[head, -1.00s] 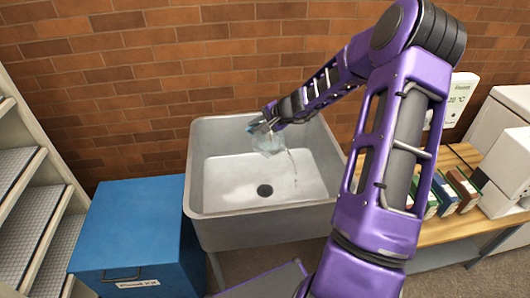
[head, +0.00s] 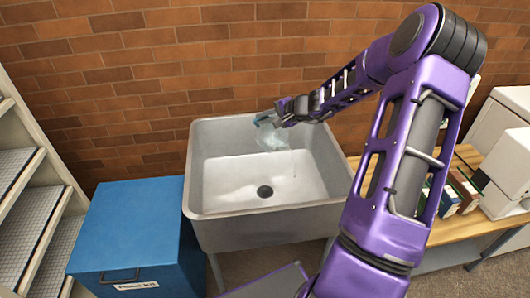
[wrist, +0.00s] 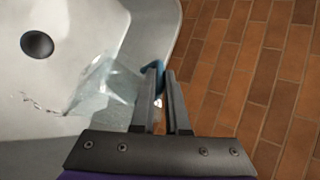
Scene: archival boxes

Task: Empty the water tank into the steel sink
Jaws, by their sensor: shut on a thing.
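The water tank (head: 271,138) is clear and translucent with a blue part at its top. It hangs tilted over the back of the steel sink (head: 201,165), above the basin. My gripper (head: 277,117) is shut on the tank's blue part. In the wrist view the fingers (wrist: 165,80) close on that part, with the clear tank body (wrist: 104,92) to their left. A very faint thin trickle shows below the tank in the head view. A broken line of water shows left of it in the wrist view. How much water is inside cannot be told.
The sink's dark drain (head: 265,191) is uncovered. A brick wall (head: 150,75) stands close behind the sink. A blue box (head: 125,225) stands at its left, beside metal shelving (head: 20,190). A wooden bench (head: 440,233) with small boxes is at the right.

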